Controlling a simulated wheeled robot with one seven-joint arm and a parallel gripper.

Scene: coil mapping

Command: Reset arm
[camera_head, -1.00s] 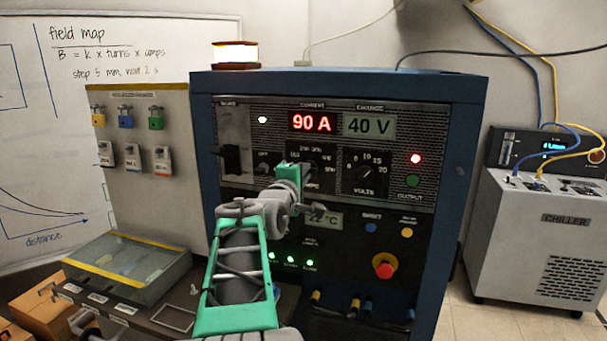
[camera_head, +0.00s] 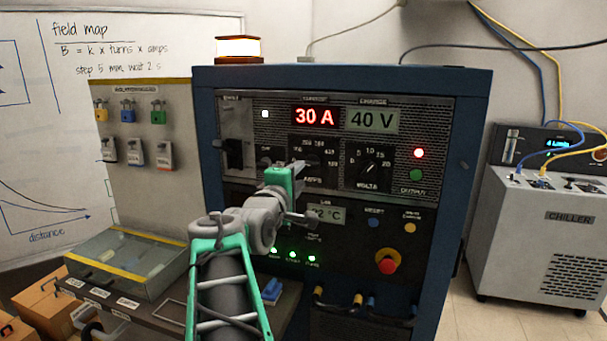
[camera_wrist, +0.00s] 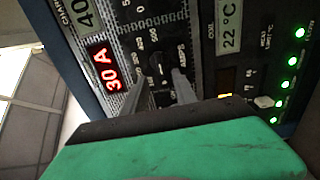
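My gripper (camera_head: 303,192) is in front of the blue power cabinet (camera_head: 480,110), near the dark AMPS knob (camera_head: 318,160). In the wrist view, the two grey fingers of my gripper (camera_wrist: 161,75) stand apart, with the AMPS knob (camera_wrist: 158,65) showing beyond and between their tips. I see no object held; whether a finger touches the knob is hard to tell. The red current display (camera_head: 315,117) reads 30 A, also in the wrist view (camera_wrist: 104,68). The charge display (camera_head: 372,121) reads 40 V. My arm covers the cabinet's lower left.
The VOLTS knob (camera_head: 368,167) and a red emergency button (camera_head: 387,261) are right of my gripper. A lidded clear case (camera_head: 125,262) sits on the bench at left. A grey chiller (camera_head: 545,235) stands at right. Floor shows between cabinet and chiller.

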